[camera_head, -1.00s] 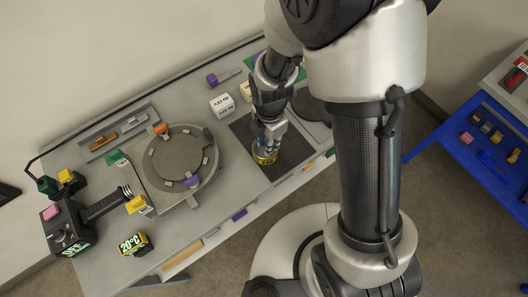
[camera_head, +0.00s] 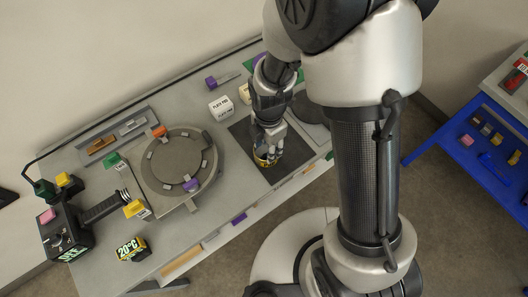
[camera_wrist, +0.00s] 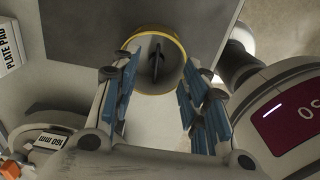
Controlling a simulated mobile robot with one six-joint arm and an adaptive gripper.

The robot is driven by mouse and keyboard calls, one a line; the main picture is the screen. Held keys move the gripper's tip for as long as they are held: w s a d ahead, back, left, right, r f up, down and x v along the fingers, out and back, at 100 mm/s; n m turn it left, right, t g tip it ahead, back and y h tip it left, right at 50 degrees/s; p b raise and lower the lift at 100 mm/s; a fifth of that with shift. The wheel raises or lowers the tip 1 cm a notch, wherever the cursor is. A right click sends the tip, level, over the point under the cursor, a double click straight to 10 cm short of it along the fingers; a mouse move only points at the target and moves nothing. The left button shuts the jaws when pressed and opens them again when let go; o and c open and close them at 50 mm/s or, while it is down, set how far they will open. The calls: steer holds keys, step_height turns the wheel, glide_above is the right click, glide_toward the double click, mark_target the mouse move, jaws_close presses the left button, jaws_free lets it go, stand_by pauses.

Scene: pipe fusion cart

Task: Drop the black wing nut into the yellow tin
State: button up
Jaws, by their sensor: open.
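The yellow tin (camera_head: 262,161) stands on the dark mat, directly under my gripper (camera_head: 268,147). In the wrist view I look into the tin (camera_wrist: 178,43) from above, and its yellow rim surrounds a grey inside. The black wing nut (camera_wrist: 157,57) shows as a dark, narrow shape within the rim outline. I cannot tell for sure whether it rests on the bottom. My gripper (camera_wrist: 159,78) is open, with its blue-padded fingers apart on either side of the tin's near rim. Nothing shows between the pads. In the head view the fingers partly hide the tin and the wing nut cannot be seen.
A round grey turntable (camera_head: 178,162) stands left of the mat (camera_head: 285,157). A white plate pad block (camera_head: 220,107) stands behind the mat. A black device (camera_head: 66,232) and a 20°C block (camera_head: 132,248) are at the left. A blue cart (camera_head: 462,150) is at the right.

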steer(key=shift+r, duration=0.1)
step_height(320, 180, up, 12)
stand_by(0.4)
stand_by(0.3)
steer(key=s+d+r+m+t+b, duration=0.1)
steer(key=s+d+r+m, duration=0.5)
steer(key=m, duration=0.6)
steer(key=s+d+r+m+t+b, duration=0.1)
steer(key=s+d+r+m+t, duration=0.2)
steer(key=m, duration=0.9)
steer(key=s+d+r, duration=0.2)
steer(key=s+r, duration=0.2)
steer(key=shift+d+r+m+t, duration=0.25)
steer(key=shift+d+m+t, duration=0.05)
steer(key=shift+d+m, duration=0.1)
